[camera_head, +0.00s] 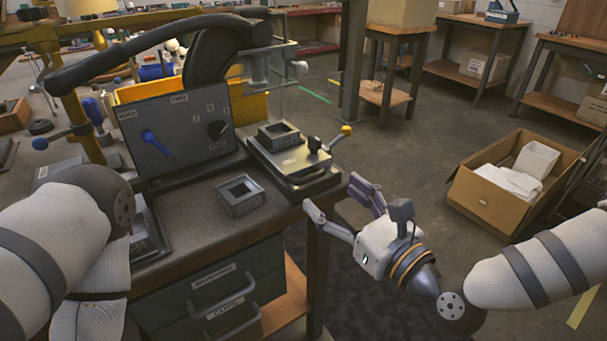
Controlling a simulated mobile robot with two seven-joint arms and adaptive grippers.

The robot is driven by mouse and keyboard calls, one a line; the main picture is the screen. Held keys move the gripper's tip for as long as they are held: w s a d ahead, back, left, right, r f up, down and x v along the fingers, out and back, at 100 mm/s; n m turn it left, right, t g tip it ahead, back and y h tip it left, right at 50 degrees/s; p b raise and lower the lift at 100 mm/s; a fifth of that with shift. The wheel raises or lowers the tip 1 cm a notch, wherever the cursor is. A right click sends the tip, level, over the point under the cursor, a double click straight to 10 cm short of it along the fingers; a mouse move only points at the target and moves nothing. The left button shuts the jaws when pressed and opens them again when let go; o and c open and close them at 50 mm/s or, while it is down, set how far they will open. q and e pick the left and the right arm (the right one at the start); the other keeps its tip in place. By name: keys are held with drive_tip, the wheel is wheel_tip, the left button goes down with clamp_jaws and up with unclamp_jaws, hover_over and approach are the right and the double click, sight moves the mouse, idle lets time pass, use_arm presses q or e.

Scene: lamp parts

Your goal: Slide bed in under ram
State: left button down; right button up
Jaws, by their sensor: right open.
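The bed (295,160) is a flat metal plate on the press at the bench's right corner. A dark square nest (279,134) sits on it, with a yellow-knobbed lever (344,132) at its right side. The bed appears to stick out toward the front of the press. The ram area (268,66) is behind and above it, inside a clear guard; the ram itself is hard to make out. My right gripper (341,203) is open and empty, in front and to the right of the bed, apart from it. My left gripper is not visible; only my left arm shows.
A loose grey square frame (240,195) lies on the bench before the bed. A control panel (178,132) with a blue knob stands left of the press. Drawers (222,298) are below. A cardboard box (516,180) sits on the floor at right.

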sight(313, 179)
drive_tip(key=x, duration=0.7)
drive_tip(key=shift+w+a+f, duration=0.1)
drive_tip(key=shift+w+a, duration=0.1)
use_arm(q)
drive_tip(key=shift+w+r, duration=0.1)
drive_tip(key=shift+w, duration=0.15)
use_arm(e)
drive_tip(key=shift+c, duration=0.4)
